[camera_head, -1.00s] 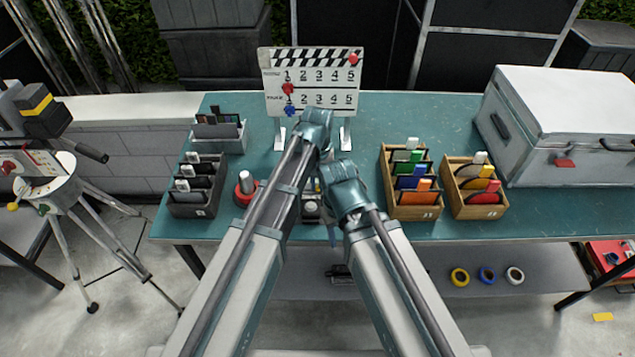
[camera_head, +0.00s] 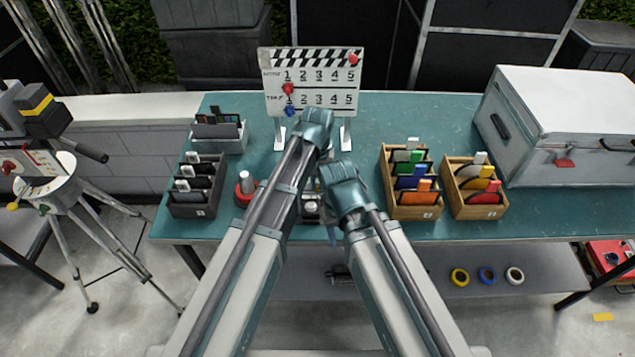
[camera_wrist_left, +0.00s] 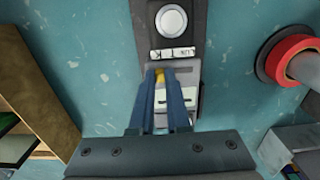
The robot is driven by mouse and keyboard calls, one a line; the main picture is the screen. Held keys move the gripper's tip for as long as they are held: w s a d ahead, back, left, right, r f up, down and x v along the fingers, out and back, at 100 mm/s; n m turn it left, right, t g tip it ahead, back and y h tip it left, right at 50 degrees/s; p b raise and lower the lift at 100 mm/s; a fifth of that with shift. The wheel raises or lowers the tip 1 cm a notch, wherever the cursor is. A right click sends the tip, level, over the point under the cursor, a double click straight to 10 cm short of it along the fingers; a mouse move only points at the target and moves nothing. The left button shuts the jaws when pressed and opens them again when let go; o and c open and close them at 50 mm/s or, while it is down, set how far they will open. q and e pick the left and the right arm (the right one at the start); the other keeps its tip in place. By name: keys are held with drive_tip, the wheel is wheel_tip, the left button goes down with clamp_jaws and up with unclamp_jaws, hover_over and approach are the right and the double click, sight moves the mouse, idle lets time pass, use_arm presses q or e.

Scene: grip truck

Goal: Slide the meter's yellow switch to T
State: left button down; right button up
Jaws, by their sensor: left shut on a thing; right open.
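The meter (camera_wrist_left: 200,30) is a dark grey body with a round white dome (camera_wrist_left: 171,20) and a small white label strip (camera_wrist_left: 172,53) in the left wrist view. I cannot read its letters surely. Its yellow switch (camera_wrist_left: 160,76) shows between the fingertips of my left gripper (camera_wrist_left: 161,74), which is shut on it just beside the strip. In the head view the meter (camera_head: 311,208) is mostly hidden between my arms. My left gripper (camera_head: 317,128) reaches over the table there, its fingertips hidden. My right gripper (camera_head: 343,186) is open, lower and to the right, apparently empty.
A clapperboard (camera_head: 312,80) stands behind my grippers. A red roll (camera_head: 245,189) sits left of the meter, beside a dark divided box (camera_head: 196,190). Two wooden boxes (camera_head: 417,212) of coloured cards and a white case (camera_head: 565,120) stand right. Table behind them is clear.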

use_arm(q)
drive_tip(key=shift+a, duration=0.95)
drive_tip(key=c, duration=0.9)
unclamp_jaws()
drive_tip(key=shift+r, duration=0.1)
wheel_tip(320, 180, up, 14)
drive_tip(key=p, duration=1.4)
drive_tip(key=shift+f, duration=0.2)
